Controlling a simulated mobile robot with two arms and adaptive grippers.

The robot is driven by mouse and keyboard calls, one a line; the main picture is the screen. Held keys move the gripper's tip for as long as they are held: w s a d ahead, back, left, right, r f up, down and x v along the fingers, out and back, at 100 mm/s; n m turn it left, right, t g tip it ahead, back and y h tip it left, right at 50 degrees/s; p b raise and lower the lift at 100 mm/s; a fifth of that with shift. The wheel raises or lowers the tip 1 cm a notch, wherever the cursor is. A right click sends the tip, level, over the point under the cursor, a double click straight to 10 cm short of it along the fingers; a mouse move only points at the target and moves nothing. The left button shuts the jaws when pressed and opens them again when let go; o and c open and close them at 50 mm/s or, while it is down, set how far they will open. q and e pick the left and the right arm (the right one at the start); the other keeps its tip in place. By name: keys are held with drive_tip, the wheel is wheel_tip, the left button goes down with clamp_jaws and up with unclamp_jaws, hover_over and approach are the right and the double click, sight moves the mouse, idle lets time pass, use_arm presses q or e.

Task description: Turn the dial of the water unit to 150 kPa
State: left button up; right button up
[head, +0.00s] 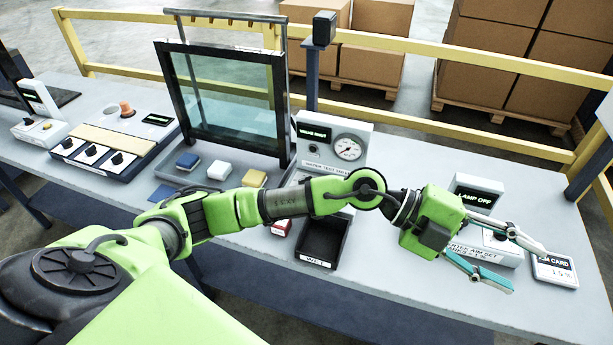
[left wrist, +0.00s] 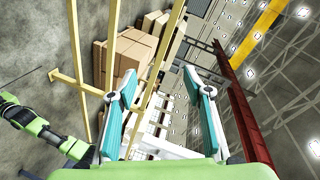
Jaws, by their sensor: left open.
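The water unit (head: 321,157) is a pale box at the back middle of the bench in the head view. It carries a round white gauge (head: 348,147) and a dark display (head: 314,132) that seems to read valve shut. The gauge reading is too small to tell. My left arm crosses in front of the unit's lower part, and I cannot make out its dial. My left gripper (head: 525,268) is open and empty, right of the water unit, over the front of the lamp aim unit (head: 487,243). Its two teal fingers stand apart in the left wrist view (left wrist: 158,80).
The aim card (head: 555,270) lies at the right. A black tray (head: 322,243) sits in front of the water unit. A framed glass pane (head: 232,100), coloured blocks and a switch panel (head: 100,152) stand left. A yellow rail (head: 440,50) runs behind the bench.

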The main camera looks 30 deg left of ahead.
use_arm(q)
drive_tip(key=w+a+f+n+y, duration=0.1)
drive_tip(key=w+a+f+y, duration=0.4)
drive_tip(key=a, duration=0.4)
drive_tip(key=w+a+f+y, duration=0.3)
drive_tip(key=a+f+y, duration=0.35)
drive_tip(key=a, duration=0.35)
drive_tip(key=w+a+r+n+y, duration=0.2)
drive_tip(key=a+n+y, duration=0.15)
drive_tip(key=a, duration=0.85)
drive_tip(key=w+a+r+n+y, duration=0.2)
drive_tip(key=a+y, duration=0.3)
drive_tip(key=a, duration=0.7)
drive_tip(key=shift+m+t, duration=0.25)
drive_tip(key=shift+t, duration=0.15)
drive_tip(key=p+x, duration=0.3)
drive_tip(key=x, duration=1)
drive_tip(key=shift+w+d, duration=0.15)
drive_tip(key=shift+d, duration=0.05)
drive_tip(key=c, duration=1.1)
